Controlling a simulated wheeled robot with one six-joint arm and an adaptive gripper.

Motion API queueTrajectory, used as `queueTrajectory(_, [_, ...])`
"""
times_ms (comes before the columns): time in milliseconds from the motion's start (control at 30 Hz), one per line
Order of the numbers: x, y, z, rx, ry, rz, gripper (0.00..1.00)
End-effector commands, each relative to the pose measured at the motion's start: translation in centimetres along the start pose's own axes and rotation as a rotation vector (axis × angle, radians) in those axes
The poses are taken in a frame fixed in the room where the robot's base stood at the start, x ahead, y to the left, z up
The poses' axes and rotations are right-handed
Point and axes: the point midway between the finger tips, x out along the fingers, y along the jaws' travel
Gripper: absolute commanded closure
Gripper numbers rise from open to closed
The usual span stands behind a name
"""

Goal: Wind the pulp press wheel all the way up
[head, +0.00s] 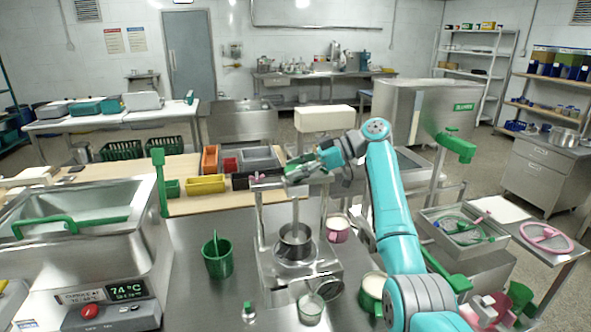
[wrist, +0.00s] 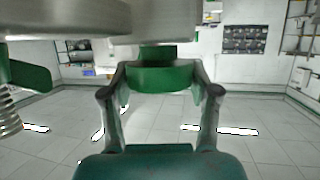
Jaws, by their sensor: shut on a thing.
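The pulp press (head: 265,262) stands on the steel table in the middle of the head view, with a steel pot (head: 295,242) between its uprights and a vertical spindle above it. My gripper (head: 300,172) is at the top of the press, and the wheel there is mostly hidden by it. In the wrist view the steel wheel (wrist: 95,22) spans the top of the picture. My gripper (wrist: 160,85) is shut on a green grip (wrist: 160,77) under the wheel, between both fingers. Another green part (wrist: 28,76) and a threaded or coiled piece show at the left.
A green cup (head: 217,258) stands left of the press. A glass (head: 311,308) is in front, and a pink-walled pot (head: 338,229) and a green mug (head: 371,290) are at the right. A green tap post (head: 160,180) rises by the sink at left. Coloured bins stand behind.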

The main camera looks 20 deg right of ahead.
Motion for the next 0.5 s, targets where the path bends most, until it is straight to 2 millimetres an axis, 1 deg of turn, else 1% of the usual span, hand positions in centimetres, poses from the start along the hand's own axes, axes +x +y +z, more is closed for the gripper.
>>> queueTrajectory(200, [0.01, 0.00, 0.00, -0.020, -0.001, -0.050, 0.74])
queueTrajectory(500, [0.05, -0.02, 0.10, -0.025, -0.002, -0.065, 0.74])
